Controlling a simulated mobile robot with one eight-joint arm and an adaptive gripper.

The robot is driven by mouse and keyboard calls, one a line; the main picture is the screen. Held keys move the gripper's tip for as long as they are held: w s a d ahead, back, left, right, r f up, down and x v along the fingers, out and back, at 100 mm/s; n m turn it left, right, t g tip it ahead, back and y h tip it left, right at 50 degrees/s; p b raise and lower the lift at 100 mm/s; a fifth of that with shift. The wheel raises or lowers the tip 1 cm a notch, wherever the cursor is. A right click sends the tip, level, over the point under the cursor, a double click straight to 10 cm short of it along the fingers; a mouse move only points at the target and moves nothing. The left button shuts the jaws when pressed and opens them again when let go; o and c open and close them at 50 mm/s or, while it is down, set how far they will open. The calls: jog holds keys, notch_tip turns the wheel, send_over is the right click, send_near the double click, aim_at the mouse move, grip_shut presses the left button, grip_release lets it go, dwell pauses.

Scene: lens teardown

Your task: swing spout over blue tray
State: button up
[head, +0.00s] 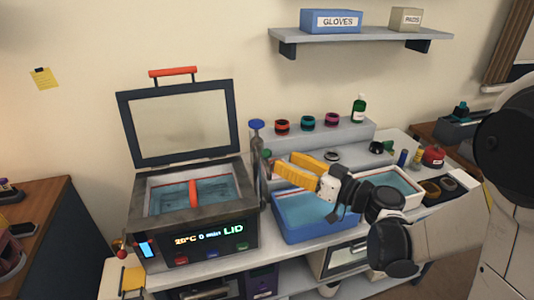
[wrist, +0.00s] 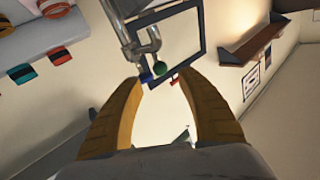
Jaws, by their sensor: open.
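The blue tray (head: 290,232) sits on the bench right of the open-lidded bath, with pale blue liquid inside. A grey metal spout post (head: 261,178) with a blue top stands between the bath and the tray; its outlet is hard to make out there. In the wrist view the metal spout (wrist: 139,42) bends down just beyond my fingertips, with a green ball (wrist: 159,68) and a blue knob (wrist: 147,77) close by. My gripper (head: 286,162) has yellow fingers, open and empty above the tray's back left part, pointing toward the post. It also shows in the wrist view (wrist: 158,79).
The bath (head: 195,245) has its framed lid (head: 183,122) raised and a red piece (head: 193,194) in it. A white tray (head: 410,193) stands right, partly behind my arm. Coloured rings (head: 307,122) and a green bottle (head: 358,108) line the ledge behind.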

aim_at(266, 153)
jog(key=b+x, duration=0.1)
jog(key=x, duration=0.6)
grip_shut()
